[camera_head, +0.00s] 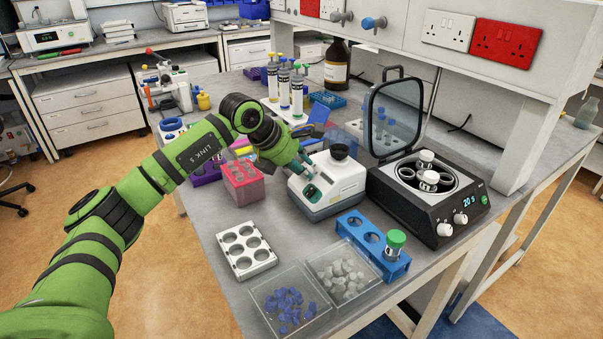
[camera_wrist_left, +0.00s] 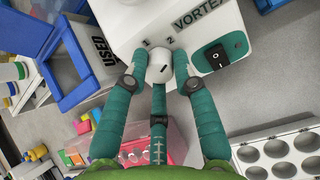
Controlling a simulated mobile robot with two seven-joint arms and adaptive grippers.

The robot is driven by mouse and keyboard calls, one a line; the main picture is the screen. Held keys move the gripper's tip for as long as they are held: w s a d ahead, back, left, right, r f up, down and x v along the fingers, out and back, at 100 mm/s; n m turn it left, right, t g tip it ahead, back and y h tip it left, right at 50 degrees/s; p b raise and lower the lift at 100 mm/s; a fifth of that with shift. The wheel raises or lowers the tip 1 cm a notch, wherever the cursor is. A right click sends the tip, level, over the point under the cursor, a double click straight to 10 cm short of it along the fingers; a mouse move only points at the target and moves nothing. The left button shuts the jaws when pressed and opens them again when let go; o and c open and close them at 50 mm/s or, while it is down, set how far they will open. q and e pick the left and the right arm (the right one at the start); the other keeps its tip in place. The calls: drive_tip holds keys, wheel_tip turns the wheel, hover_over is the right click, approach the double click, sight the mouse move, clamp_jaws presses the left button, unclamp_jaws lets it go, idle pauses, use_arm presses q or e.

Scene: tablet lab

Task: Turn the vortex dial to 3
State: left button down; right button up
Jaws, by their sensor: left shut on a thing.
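The vortex mixer (camera_head: 340,178) is a white box with a black cup on top, on the bench left of the centrifuge. My left gripper (camera_head: 305,172) is at its left-facing side. In the left wrist view its teal fingers (camera_wrist_left: 160,72) are shut around the round white dial (camera_wrist_left: 159,62) on the mixer's panel (camera_wrist_left: 130,18). A short dark slanted mark shows on the dial. The numbers 1 and 2 show above it; I cannot see a 3, and I cannot tell which number the mark points to. My right gripper is out of view.
An open-lidded black centrifuge (camera_head: 420,205) stands right of the mixer. A blue rack (camera_head: 360,235) with a green-capped tube, clear trays and a white rack (camera_head: 245,250) lie in front. A pink rack (camera_head: 240,182) stands close left of the gripper.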

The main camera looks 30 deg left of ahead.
use_arm(q)
drive_tip(key=m+b, duration=0.1)
drive_tip(key=m, duration=0.1)
drive_tip(key=f+m+b, duration=0.1)
drive_tip(key=m, duration=0.2)
drive_tip(key=shift+s+m, duration=0.1)
drive_tip(key=shift+m, duration=0.2)
drive_tip(key=m, duration=0.2)
drive_tip(key=m+b, duration=0.1)
drive_tip(key=m, duration=0.2)
drive_tip(key=shift+a+r, duration=0.15)
drive_tip(key=shift+r, duration=0.05)
drive_tip(key=shift+m+b, duration=0.3)
drive_tip(key=c, duration=1)
unclamp_jaws()
drive_tip(key=shift+a+r, duration=0.1)
drive_tip(key=shift+r, duration=0.05)
